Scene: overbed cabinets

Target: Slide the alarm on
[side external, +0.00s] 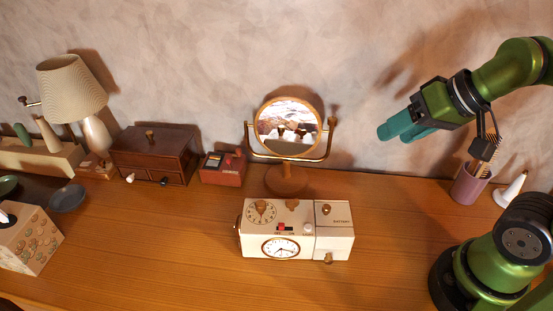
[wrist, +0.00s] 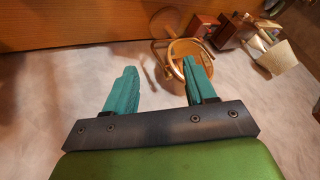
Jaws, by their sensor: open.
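A cream alarm clock box (side external: 296,230) stands on the wooden tabletop in the middle of the side external view. It has a round clock face on its front and a small red slider (side external: 282,227) in a dark slot on the top front edge, with small lettering that I cannot read clearly. A dial, knobs and a section marked battery are on top. My gripper (side external: 404,130) is in the air to the upper right of the clock, apart from it. Its teal fingers also show in the wrist view (wrist: 158,85), spread with nothing between them. I cannot see the clock in the wrist view.
A round mirror (side external: 288,128) stands behind the clock. A red box (side external: 222,168), dark wooden drawer box (side external: 153,154), lamp (side external: 72,90) and tissue box (side external: 30,240) are to the left. A pink cup (side external: 468,186) stands at right. The tabletop before the clock is clear.

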